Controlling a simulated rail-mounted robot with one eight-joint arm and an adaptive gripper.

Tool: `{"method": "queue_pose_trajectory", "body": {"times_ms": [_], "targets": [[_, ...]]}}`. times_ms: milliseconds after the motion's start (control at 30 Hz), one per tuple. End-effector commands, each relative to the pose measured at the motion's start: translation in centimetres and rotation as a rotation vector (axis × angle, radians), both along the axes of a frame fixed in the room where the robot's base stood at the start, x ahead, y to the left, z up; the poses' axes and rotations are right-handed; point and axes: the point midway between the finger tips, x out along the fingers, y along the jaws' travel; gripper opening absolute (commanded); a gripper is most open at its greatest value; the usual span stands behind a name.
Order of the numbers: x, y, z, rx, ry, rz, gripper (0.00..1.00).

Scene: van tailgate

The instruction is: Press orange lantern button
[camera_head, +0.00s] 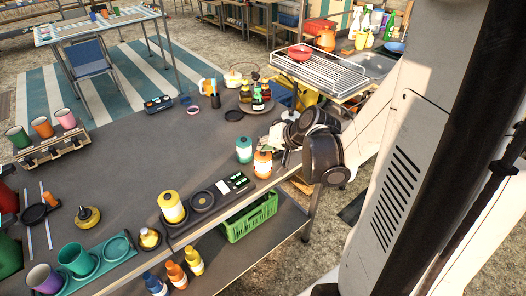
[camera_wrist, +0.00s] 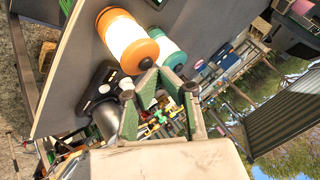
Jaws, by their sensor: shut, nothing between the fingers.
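The orange lantern (camera_head: 263,163), with orange ends and a pale band, stands near the table's edge in the head view. It also shows in the wrist view (camera_wrist: 127,42), above and left of my fingers. The teal lantern (camera_head: 244,149) stands beside it, and in the wrist view (camera_wrist: 166,54) it is partly behind my fingertips. My gripper (camera_wrist: 168,76) is shut and empty, its green-padded fingers close to the lanterns; I cannot tell whether they touch. In the head view my arm's dark end is right of the orange lantern.
A bottle tray stands behind. A green crate (camera_head: 249,217) sits on the shelf below. The table's middle is clear.

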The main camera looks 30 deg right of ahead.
Motion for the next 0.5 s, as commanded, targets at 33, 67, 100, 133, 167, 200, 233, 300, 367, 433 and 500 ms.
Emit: {"method": "queue_pose_trajectory", "body": {"times_ms": [33, 67, 100, 133, 167, 200, 233, 300, 367, 433, 500], "targets": [[-0.02, 0.01, 0.45, 0.000, 0.000, 0.000, 0.00], [-0.02, 0.02, 0.60, 0.000, 0.000, 0.000, 0.00], [-0.03, 0.02, 0.76, 0.000, 0.000, 0.000, 0.00], [-0.04, 0.02, 0.86, 0.000, 0.000, 0.000, 0.00], [-0.04, 0.02, 0.92, 0.000, 0.000, 0.000, 0.00], [-0.03, 0.02, 0.95, 0.000, 0.000, 0.000, 0.00], [-0.03, 0.01, 0.95, 0.000, 0.000, 0.000, 0.00], [-0.02, 0.02, 0.90, 0.000, 0.000, 0.000, 0.00], [-0.02, 0.01, 0.89, 0.000, 0.000, 0.000, 0.00], [-0.01, 0.01, 0.88, 0.000, 0.000, 0.000, 0.00], [-0.01, 0.01, 0.92, 0.000, 0.000, 0.000, 0.00]]}}
